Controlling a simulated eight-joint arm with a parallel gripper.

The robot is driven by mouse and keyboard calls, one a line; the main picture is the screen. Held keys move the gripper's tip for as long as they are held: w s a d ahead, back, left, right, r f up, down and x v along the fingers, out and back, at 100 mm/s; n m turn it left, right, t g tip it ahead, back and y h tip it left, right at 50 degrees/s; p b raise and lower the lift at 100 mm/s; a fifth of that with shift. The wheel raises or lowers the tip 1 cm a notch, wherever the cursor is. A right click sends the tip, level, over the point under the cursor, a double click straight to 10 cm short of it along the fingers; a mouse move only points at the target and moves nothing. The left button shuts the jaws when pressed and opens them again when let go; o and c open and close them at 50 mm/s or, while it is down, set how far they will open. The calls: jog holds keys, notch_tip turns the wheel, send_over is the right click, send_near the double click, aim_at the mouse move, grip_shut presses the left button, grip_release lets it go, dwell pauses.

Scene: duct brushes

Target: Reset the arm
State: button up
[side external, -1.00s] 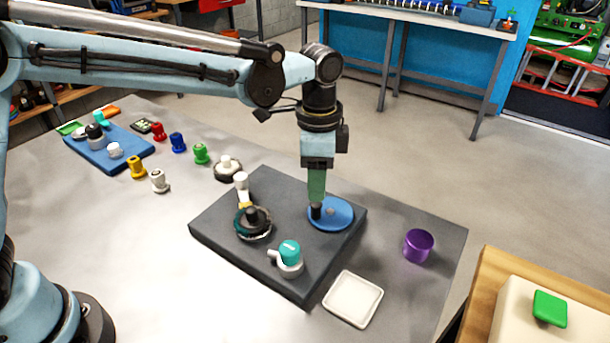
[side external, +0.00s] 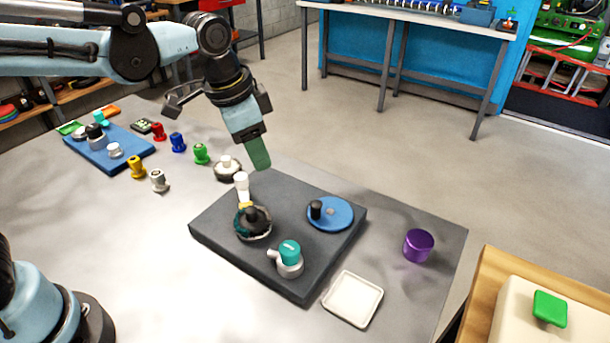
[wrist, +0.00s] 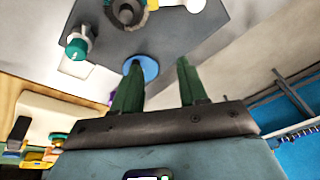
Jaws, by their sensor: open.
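My gripper (side external: 260,160) hangs in the air, tilted, above the back edge of the dark grey board (side external: 290,205). In the wrist view its two green fingers (wrist: 160,75) stand apart with nothing between them. On the board sit a blue disc with a black knob (side external: 336,214), a dark round brush piece (side external: 253,222) with a white and yellow part beside it, and a teal-capped grey fitting (side external: 289,256). The blue disc also shows in the wrist view (wrist: 148,66), partly behind a finger.
A purple cup (side external: 418,245) and a white square tray (side external: 352,299) lie right of and in front of the board. Several coloured knobs and a blue board (side external: 108,150) with parts stand at the back left. The table's front left is clear.

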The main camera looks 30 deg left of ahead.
jog(key=s+a+f+n+t, duration=0.2)
jog(key=s+a+n+t, duration=0.2)
jog(key=s+a+n, duration=0.3)
jog(key=shift+s+a+f+y, duration=0.15)
jog(key=shift+s+a+y, duration=0.25)
jog(key=shift+s+a, duration=0.6)
jog(key=shift+w, duration=0.1)
